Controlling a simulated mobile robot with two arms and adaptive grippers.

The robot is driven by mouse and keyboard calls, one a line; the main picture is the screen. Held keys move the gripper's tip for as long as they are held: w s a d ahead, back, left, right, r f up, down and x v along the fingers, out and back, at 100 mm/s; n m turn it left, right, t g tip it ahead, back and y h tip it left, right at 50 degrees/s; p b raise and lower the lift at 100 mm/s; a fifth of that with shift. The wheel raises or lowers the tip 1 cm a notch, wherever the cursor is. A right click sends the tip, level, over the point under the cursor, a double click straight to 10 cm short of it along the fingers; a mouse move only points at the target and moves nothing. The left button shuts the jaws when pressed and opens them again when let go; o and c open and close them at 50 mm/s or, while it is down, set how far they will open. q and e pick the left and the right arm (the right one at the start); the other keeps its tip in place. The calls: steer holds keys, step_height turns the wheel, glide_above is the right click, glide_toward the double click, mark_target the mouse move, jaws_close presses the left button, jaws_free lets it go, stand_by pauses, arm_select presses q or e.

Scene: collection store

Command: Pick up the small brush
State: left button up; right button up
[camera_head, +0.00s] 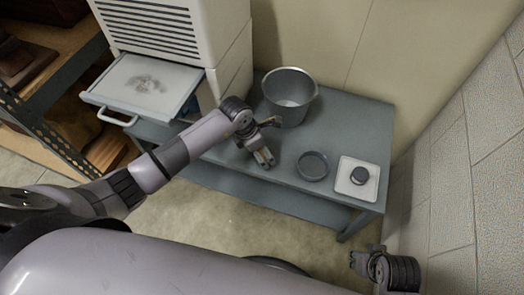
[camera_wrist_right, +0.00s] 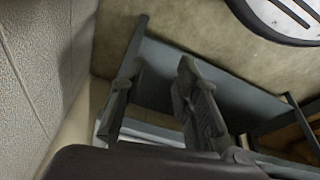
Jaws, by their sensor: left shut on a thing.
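I see no other brush on the table. My right gripper (camera_head: 366,262) is at the lower right, off the table's front right corner. In the right wrist view its two fingers (camera_wrist_right: 160,105) stand apart with nothing between them.
The grey table (camera_head: 335,115) holds a metal bucket (camera_head: 289,92), a round dark dish (camera_head: 313,166) and a white square (camera_head: 345,187) with a dark round thing (camera_head: 359,175). A white cabinet (camera_head: 225,60) with an open drawer (camera_head: 140,85) stands left. A wall (camera_head: 470,170) bounds the right.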

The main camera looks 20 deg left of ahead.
arm_select(q)
steer(key=c, duration=0.6)
steer(key=shift+r, duration=0.1)
steer(key=shift+r, duration=0.2)
step_height(320, 180, up, 8)
steer(key=shift+w+r+p, duration=0.1)
steer(key=shift+p, duration=0.9)
step_height(320, 180, up, 11)
steer(key=shift+r+p, duration=0.15)
steer(key=shift+p, duration=0.55)
arm_select(e)
step_height(320, 180, down, 12)
steer(key=s, duration=0.2)
steer(key=shift+s+r+g, duration=0.25)
steer(key=shift+g, duration=0.05)
